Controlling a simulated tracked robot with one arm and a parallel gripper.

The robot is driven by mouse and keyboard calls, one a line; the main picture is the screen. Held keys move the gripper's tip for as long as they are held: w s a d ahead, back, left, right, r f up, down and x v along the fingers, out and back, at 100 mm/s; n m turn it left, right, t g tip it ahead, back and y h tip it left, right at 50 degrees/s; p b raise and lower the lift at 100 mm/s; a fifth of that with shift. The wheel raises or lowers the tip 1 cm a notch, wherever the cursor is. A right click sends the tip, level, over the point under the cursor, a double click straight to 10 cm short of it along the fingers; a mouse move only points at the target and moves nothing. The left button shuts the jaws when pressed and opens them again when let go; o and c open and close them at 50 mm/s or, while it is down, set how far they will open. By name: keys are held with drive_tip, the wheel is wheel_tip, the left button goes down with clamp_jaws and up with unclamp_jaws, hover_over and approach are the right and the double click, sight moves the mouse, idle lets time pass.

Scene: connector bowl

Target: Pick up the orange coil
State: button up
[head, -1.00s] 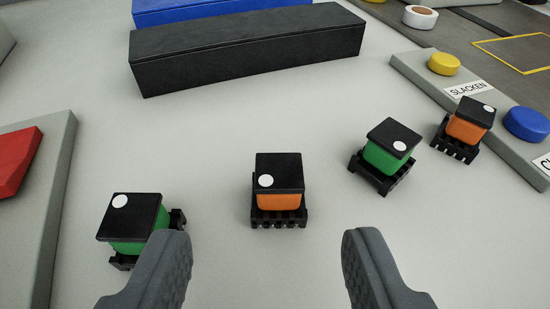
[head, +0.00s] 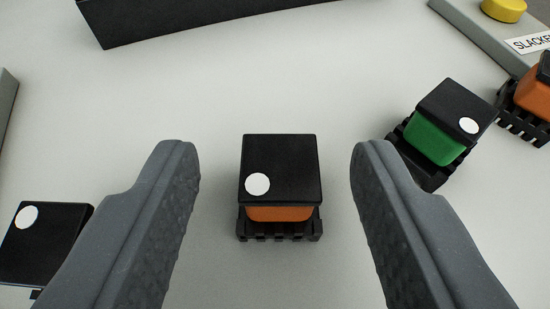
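An orange coil (head: 280,213) with a black top, a white dot and a black pinned base stands upright on the light surface in the middle of the head view. My gripper (head: 275,165) is open, with one grey finger to the left of this coil and one to the right. Clear gaps show between the coil and both fingers, and the gripper holds nothing. A second orange coil (head: 535,92) is partly cut off at the right edge, beside the grey panel.
A green coil (head: 435,138) stands just right of my right finger. Another black-topped coil (head: 42,243) is at the lower left, partly behind my left finger. A long black block (head: 170,15) lies at the back. A panel with a yellow button (head: 504,9) is at the upper right.

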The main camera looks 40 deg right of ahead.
clamp_jaws()
drive_tip(key=shift+r, duration=0.1)
drive_tip(key=shift+r+p, duration=0.3)
drive_tip(key=shift+r, duration=1.4)
drive_tip(key=s+a+b, duration=0.1)
drive_tip(key=s+b, duration=0.2)
drive_tip(key=s, duration=1)
drive_tip(key=shift+s+a+r, duration=0.3)
drive_tip(key=shift+s+r, duration=0.1)
drive_tip(key=shift+r, duration=0.05)
drive_tip(key=s+b, duration=0.1)
drive_tip(key=b, duration=0.1)
drive_tip(key=s+b, duration=0.1)
drive_tip(key=b, duration=0.1)
drive_tip(key=shift+a+r+b, duration=0.1)
drive_tip(key=shift+r+b, duration=0.15)
drive_tip(key=shift+b, duration=0.1)
